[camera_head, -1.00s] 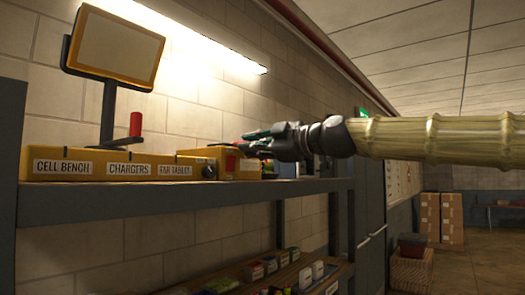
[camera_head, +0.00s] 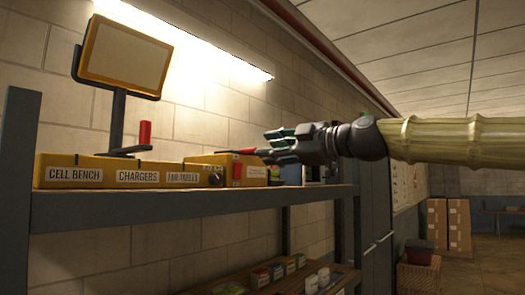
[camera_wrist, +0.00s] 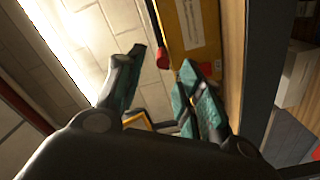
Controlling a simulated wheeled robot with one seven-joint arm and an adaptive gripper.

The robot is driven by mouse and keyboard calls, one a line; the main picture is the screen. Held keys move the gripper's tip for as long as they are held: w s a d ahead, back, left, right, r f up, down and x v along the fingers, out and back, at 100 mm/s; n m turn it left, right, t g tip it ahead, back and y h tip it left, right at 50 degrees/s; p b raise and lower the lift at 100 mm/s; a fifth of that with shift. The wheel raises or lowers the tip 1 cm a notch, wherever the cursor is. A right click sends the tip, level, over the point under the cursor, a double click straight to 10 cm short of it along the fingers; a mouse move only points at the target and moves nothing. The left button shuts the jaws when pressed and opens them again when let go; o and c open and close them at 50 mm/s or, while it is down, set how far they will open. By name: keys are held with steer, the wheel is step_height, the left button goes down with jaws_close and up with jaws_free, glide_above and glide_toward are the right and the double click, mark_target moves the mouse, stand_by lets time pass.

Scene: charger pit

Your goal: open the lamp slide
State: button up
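The yellow control box (camera_head: 120,160) stands on the shelf, with labels CELL BENCH, CHARGERS and a third that seems to read FAR TABLES. A black knob (camera_head: 214,180) sits on its front near the right end. A red piece (camera_head: 237,171) shows on the yellow box part at the right. No label reading lamp slide is legible, so I cannot tell which part it is. My gripper (camera_head: 262,143) is open above the right end of the box, apart from the knob. In the wrist view its fingers (camera_wrist: 160,75) are spread, with a red knob (camera_wrist: 162,60) beyond the gap.
A yellow-framed panel (camera_head: 125,55) stands on a post at the left, with a red upright handle (camera_head: 145,133) beside it. A bright lamp (camera_head: 190,40) is on the wall. A lower shelf (camera_head: 235,280) holds small boxes. Cardboard boxes (camera_head: 448,225) stand far right.

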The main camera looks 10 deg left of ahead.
steer(key=v, duration=0.7)
steer(key=shift+s+d, duration=0.2)
steer(key=shift+d, duration=0.15)
steer(key=shift+a, duration=0.1)
